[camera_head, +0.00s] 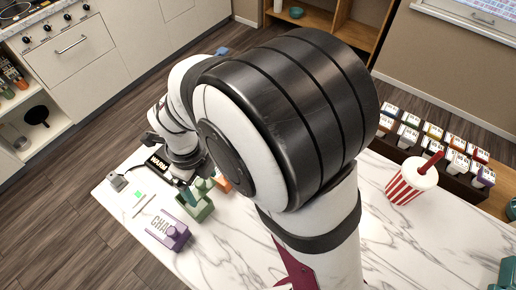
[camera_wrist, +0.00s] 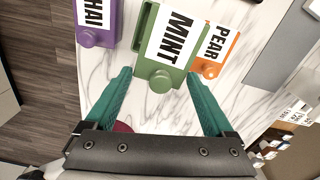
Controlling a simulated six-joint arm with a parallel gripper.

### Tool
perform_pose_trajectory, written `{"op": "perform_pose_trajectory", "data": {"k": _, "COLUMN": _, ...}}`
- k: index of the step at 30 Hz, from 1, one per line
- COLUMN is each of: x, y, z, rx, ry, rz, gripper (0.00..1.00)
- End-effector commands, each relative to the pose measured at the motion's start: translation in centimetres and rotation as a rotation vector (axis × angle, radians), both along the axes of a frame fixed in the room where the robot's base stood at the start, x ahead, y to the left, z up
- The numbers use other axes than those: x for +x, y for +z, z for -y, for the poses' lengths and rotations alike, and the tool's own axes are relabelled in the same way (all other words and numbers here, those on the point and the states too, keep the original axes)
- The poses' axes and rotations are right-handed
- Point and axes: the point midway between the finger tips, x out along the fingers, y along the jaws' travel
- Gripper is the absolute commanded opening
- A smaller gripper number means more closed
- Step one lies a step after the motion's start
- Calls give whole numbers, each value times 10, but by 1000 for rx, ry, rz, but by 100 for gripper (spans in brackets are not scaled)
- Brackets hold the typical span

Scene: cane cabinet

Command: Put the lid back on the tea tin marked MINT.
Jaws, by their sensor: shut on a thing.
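The green tin marked MINT (camera_wrist: 172,38) stands between its neighbours, and its body shows in the head view (camera_head: 201,212). A green lid with a round knob (camera_wrist: 161,80) lies at the tin's top end; it also shows in the head view (camera_head: 204,185). My gripper (camera_wrist: 158,76) has its teal fingers on either side of the lid and is shut on it. The lid is over or on the tin; I cannot tell whether it is seated. My arm hides part of the counter in the head view.
A purple CHAI tin (camera_head: 170,234) and an orange PEAR tin (camera_wrist: 214,62) stand close on either side. A black WARM plate (camera_head: 157,162) and small grey box (camera_head: 118,182) lie nearby. A red-striped cup (camera_head: 407,186) and tea box rack (camera_head: 463,186) are at right.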

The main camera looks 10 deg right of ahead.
Motion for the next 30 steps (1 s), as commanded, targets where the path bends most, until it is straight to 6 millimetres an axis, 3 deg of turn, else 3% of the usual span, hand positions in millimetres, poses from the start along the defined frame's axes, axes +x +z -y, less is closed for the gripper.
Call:
{"op": "perform_pose_trajectory", "data": {"k": 5, "x": -12, "y": -2, "z": -20, "rx": -1, "ry": -7, "rz": -1, "gripper": 34}}
{"op": "perform_pose_trajectory", "data": {"k": 18, "x": -11, "y": -50, "z": -20, "rx": -1, "ry": -10, "rz": -2, "gripper": 34}}
{"op": "perform_pose_trajectory", "data": {"k": 30, "x": -11, "y": -58, "z": -20, "rx": 0, "ry": -9, "rz": 0, "gripper": 34}}
